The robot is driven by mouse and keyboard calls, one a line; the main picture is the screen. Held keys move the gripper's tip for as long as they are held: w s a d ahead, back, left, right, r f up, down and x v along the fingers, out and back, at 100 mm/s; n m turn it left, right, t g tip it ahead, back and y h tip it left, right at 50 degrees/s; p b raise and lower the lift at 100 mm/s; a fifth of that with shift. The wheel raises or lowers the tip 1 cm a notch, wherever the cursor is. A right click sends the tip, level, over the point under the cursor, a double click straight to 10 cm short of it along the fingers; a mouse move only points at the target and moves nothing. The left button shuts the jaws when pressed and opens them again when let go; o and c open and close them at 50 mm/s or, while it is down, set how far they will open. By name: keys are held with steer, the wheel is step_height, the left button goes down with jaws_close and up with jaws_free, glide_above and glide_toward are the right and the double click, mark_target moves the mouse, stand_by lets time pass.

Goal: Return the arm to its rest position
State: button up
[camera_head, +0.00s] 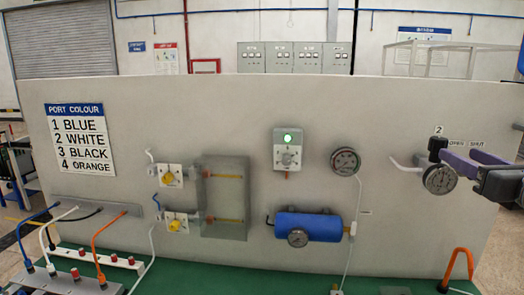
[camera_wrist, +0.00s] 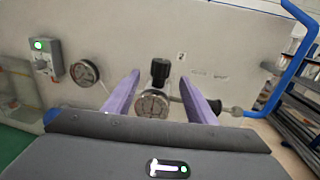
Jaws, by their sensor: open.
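My gripper (camera_head: 464,158) is at the right of the panel in the head view, its purple fingers in front of the board near the OPEN/SHUT marking. In the wrist view the two purple fingers of my gripper (camera_wrist: 162,84) stand apart with nothing held between them. A black knob (camera_wrist: 160,71) and a round gauge (camera_wrist: 151,104) show in the gap between the fingers, beyond them. In the head view the black knob (camera_head: 437,146) sits above the gauge (camera_head: 440,179), just left of the fingers. I cannot tell how far the fingertips are from the knob.
The pale panel (camera_head: 120,205) carries a green-lit box (camera_head: 287,150), another gauge (camera_head: 345,161) and a blue cylinder (camera_head: 308,226). Coloured hoses stand at the lower left. An orange hose (camera_head: 458,265) stands below my gripper.

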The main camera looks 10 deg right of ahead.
steer(key=w+a+f+n+g+y, duration=0.2)
steer(key=w+a+n+y, duration=0.15)
steer(key=a+n, duration=0.7)
steer(key=w+a+f+n+g+y, duration=0.25)
steer(key=w+a+n, duration=0.2)
steer(key=a, duration=1.05)
steer(key=s+a+f+n+g, duration=0.5)
steer(key=s+a+f+n, duration=0.6)
steer(key=f, duration=0.3)
steer(key=s+d+f+n+g+h, duration=0.1)
steer(key=s+f+n+g+h, duration=0.1)
steer(key=s+f+n, duration=0.7)
steer(key=shift+s+f+n+g+h, duration=0.4)
steer(key=shift+f+n+h, duration=0.3)
steer(key=shift+n, duration=0.6)
steer(key=shift+d, duration=0.15)
